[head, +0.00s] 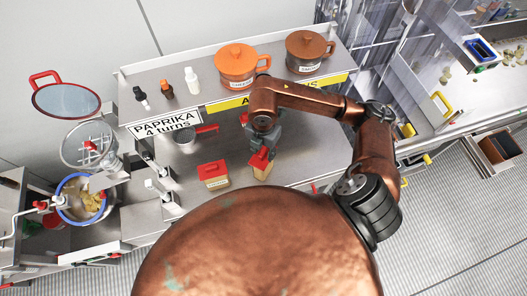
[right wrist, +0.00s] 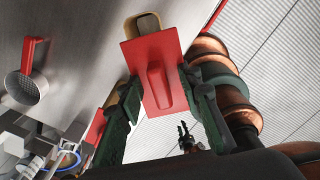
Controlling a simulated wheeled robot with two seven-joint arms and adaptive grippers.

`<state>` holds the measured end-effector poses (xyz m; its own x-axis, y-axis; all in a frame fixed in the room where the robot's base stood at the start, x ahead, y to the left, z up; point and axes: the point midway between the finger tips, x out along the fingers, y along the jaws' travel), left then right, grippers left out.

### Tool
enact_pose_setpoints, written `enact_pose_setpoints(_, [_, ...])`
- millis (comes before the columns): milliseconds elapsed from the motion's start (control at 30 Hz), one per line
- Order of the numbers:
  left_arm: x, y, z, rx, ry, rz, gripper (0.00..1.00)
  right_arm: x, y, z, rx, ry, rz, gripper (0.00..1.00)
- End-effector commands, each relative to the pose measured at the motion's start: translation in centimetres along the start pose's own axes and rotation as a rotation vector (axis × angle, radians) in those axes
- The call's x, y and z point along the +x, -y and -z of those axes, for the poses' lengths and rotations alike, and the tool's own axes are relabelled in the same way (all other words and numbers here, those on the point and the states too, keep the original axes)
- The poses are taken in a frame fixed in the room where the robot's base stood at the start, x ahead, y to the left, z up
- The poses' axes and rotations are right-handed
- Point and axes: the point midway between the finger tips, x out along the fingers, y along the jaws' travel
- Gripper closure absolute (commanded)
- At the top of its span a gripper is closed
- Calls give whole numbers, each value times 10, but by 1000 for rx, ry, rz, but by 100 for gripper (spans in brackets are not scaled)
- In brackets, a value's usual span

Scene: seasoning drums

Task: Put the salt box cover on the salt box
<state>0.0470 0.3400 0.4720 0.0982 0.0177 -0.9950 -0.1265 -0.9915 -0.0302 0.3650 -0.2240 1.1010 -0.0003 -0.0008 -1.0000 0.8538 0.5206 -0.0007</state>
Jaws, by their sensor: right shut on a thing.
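My right gripper (head: 262,148) points down over the work surface, shut on a red cover (head: 257,160). The right wrist view shows the cover (right wrist: 170,99), a flat red plate with a raised ridge, between the two green-and-dark fingers. A small tan box (head: 263,172), taken as the salt box, stands just below the cover. In the wrist view its open top (right wrist: 131,29) shows past the cover's edge, so the cover is offset and looks tilted. I cannot tell whether they touch.
A similar tan box with a red lid (head: 213,170) stands just left. Behind are a shelf with orange (head: 237,66) and brown (head: 308,50) lidded pots and several small bottles. A metal sieve (head: 184,142) with a red handle lies under the shelf. Bare metal lies right of the boxes.

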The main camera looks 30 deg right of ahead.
Motion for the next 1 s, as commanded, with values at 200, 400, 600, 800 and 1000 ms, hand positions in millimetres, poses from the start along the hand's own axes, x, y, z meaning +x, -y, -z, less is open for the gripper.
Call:
enact_pose_setpoints(200, [-5, 0, 1, 0, 0, 0, 71, 23, -9, -17, -1, -1, 0, 84])
enact_pose_setpoints(400, [-10, 0, 2, 0, -1, 0, 71, 39, -13, -27, -1, -2, 2, 84])
enact_pose_setpoints(600, [-21, 1, 3, 0, -1, 0, 71, 63, -13, -26, -3, -1, 0, 84])
enact_pose_setpoints(800, [-20, 1, 3, 0, -2, 0, 71, 66, -13, -27, -3, 0, -2, 84])
enact_pose_setpoints(1000, [-17, 1, 3, 0, -2, 0, 71, 70, -13, -26, -3, 0, -2, 67])
